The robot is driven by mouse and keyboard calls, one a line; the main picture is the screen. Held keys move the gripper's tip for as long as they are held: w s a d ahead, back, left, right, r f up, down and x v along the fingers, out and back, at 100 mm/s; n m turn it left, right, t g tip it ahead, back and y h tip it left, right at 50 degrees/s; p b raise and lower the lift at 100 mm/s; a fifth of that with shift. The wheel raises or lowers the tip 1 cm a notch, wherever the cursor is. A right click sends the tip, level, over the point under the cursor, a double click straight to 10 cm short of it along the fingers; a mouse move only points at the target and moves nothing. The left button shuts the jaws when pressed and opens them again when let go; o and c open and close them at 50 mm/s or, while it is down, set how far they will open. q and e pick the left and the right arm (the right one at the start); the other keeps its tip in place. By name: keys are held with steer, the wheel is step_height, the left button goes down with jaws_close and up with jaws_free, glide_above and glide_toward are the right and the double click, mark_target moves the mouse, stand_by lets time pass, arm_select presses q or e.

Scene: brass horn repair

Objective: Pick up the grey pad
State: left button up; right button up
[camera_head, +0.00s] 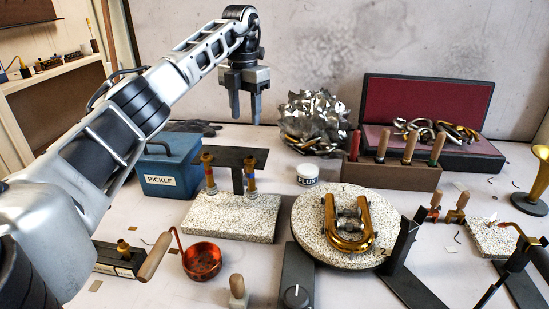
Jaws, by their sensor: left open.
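A flat, dark grey, uneven piece (192,127) lies at the back of the bench behind the blue box. It may be the grey pad, but its near side is partly hidden and I cannot tell for sure. My left gripper (246,108) hangs over the back of the bench, fingers pointing down. It is open with nothing between its fingers, to the right of the dark grey piece and apart from it. My right gripper is not in view.
A blue PICKLE box (171,171), a speckled block (232,216) with a dark stand, a heap of metal scraps (313,120), a FLUX jar (307,174) and a round speckled slab (310,235) bearing a brass U-bend crowd the bench. A copper ladle (202,261) lies in front.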

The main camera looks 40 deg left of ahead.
arm_select(q)
steer(key=f, duration=0.4)
steer(key=shift+s, duration=0.35)
step_height(320, 180, down, 6)
steer(key=shift+r, duration=0.2)
steer(key=shift+f, duration=0.5)
step_height(320, 180, down, 4)
steer(key=shift+f, duration=0.2)
steer(key=shift+w+f, duration=0.1)
steer(key=shift+f, duration=0.1)
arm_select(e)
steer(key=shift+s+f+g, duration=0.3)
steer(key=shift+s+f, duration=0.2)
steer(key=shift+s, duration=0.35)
arm_select(q)
jaws_close()
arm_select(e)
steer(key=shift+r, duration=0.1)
